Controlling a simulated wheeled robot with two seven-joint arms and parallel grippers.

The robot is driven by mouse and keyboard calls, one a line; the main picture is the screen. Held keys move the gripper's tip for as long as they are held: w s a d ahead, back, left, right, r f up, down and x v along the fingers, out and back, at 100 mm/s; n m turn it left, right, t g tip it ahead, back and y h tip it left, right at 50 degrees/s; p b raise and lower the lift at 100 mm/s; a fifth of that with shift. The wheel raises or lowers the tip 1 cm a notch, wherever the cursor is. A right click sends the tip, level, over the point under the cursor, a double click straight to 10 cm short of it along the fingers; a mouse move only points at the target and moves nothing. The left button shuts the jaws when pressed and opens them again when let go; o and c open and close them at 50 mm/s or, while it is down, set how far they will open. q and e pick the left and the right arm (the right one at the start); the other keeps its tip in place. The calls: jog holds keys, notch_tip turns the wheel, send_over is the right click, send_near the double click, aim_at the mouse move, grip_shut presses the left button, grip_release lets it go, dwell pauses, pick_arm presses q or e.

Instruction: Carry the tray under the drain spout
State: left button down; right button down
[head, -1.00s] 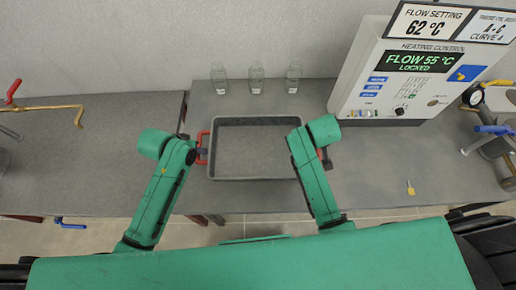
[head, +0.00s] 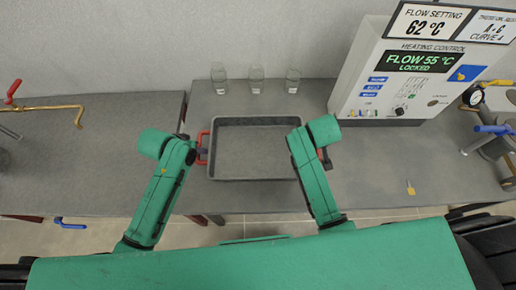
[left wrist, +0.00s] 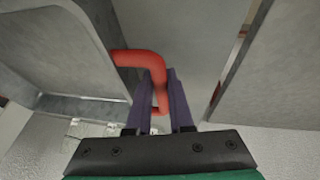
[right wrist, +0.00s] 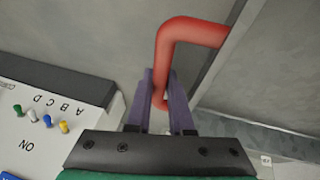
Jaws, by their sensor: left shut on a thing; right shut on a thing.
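The grey tray (head: 253,119) stands on the middle bench, empty, with a red handle at each short end. My left gripper (head: 201,152) is at the tray's left handle; in the left wrist view its purple fingers (left wrist: 160,95) are shut on the red handle (left wrist: 135,58). My right gripper is at the right handle (head: 327,158), largely hidden behind my arm in the head view; in the right wrist view its fingers (right wrist: 160,95) are shut on the red handle (right wrist: 190,30). A brass pipe with a bent spout (head: 79,117) and red lever (head: 13,90) is at the far left.
Several glass bottles (head: 257,80) stand behind the tray. The heating control box (head: 400,80) stands to its right, with a small yellow key-like tag (head: 410,188) in front. A gap (head: 184,112) separates the benches. The left bench top (head: 120,160) is largely clear.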

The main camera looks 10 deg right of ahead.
dwell(0.4)
